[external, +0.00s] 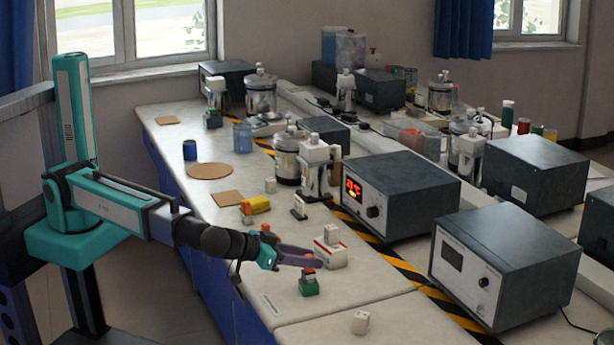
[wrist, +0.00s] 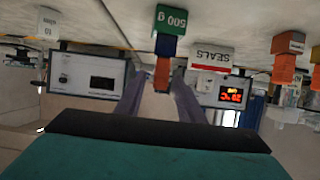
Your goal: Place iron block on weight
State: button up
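A green weight (external: 309,287) marked 500 g stands on the bench. It also shows upside down in the wrist view (wrist: 172,20), with a blue part (wrist: 166,46) and an orange-red part (wrist: 162,74) stacked over it. My gripper (external: 317,257) is at the height of the orange-red top. Its two purple fingers are apart, with that top between them in the wrist view and gaps visible at the sides. I cannot tell from the labels which piece is the iron block.
A white SEALS box (external: 331,254) with a small block on it stands just behind the gripper. A white cube (external: 360,322) lies at the front. Instrument boxes (external: 400,190) line the right side.

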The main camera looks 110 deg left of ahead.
jog(key=b+v, duration=0.1)
jog(key=v, duration=1)
jog(key=shift+b, duration=0.3)
jog(key=shift+s+d, duration=0.1)
jog(key=shift+d, duration=0.05)
